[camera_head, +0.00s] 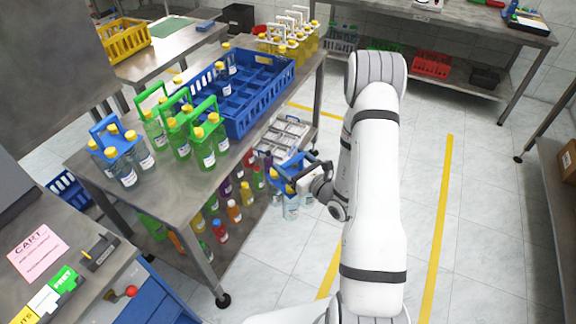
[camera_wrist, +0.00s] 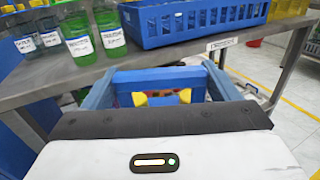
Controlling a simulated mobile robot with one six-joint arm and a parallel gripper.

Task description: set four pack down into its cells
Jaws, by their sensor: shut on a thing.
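My gripper (camera_head: 303,168) is shut on a four pack with a blue carrier (camera_head: 283,172). The pack hangs in the air off the right side of the steel table, with clear bottles (camera_head: 291,208) below the carrier. In the wrist view the blue carrier (camera_wrist: 158,78) and two yellow caps show just past my gripper; the rest of the pack is hidden. A blue crate with cells (camera_head: 243,125) stands on the table, up and left of the pack. Most of its cells look empty; bottles stand at its far left. Its side also shows in the wrist view (camera_wrist: 190,30).
Green-handled packs (camera_head: 202,150) and a blue-handled pack (camera_head: 122,160) stand left of the crate. Yellow-capped bottles with white handles (camera_head: 290,45) stand behind it. Loose bottles (camera_head: 220,230) fill the lower shelf.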

